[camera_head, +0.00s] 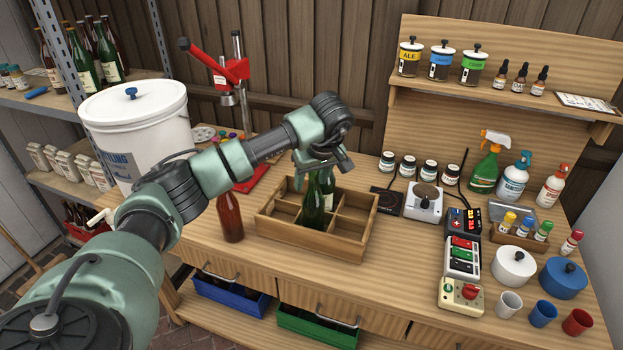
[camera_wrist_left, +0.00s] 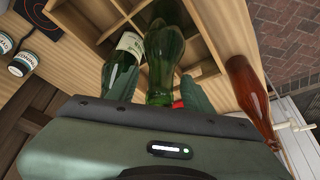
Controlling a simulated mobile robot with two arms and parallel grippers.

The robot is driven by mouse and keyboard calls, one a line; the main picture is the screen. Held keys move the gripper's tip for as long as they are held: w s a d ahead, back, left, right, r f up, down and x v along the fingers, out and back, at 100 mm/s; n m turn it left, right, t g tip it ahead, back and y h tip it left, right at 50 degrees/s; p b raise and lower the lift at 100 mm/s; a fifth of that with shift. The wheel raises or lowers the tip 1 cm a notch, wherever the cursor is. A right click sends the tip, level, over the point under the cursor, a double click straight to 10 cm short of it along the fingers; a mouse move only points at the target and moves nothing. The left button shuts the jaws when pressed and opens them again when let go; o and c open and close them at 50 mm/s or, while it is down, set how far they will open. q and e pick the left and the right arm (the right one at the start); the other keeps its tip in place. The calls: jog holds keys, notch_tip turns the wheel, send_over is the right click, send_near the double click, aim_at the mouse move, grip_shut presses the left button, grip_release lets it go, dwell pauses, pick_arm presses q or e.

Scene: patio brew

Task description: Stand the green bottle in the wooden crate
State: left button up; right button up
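The wooden crate (camera_head: 345,243) with several compartments stands on the bench. A green bottle (camera_head: 313,211) stands upright in a front compartment near its middle; it also shows in the left wrist view (camera_wrist_left: 164,52). A second green bottle, with a pale label (camera_head: 328,188), stands close behind it in the crate and shows in the left wrist view (camera_wrist_left: 124,58). My left gripper (camera_head: 322,168) is above the crate at the neck of the front bottle. Its fingers look spread on either side of that neck, apart from it. My right gripper is not in view.
A brown bottle (camera_head: 230,218) stands on the bench just left of the crate. A white bucket (camera_head: 137,130) is further left, and a red bottle capper (camera_head: 225,72) is behind. A scale (camera_head: 424,202) and switch boxes stand to the right.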

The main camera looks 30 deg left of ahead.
pick_arm(q)
jog(key=b+v, duration=0.1)
jog(key=v, duration=1.1)
jog(key=shift+b, duration=0.3)
jog(key=shift+a+r, duration=0.1)
jog(key=shift+r, duration=0.05)
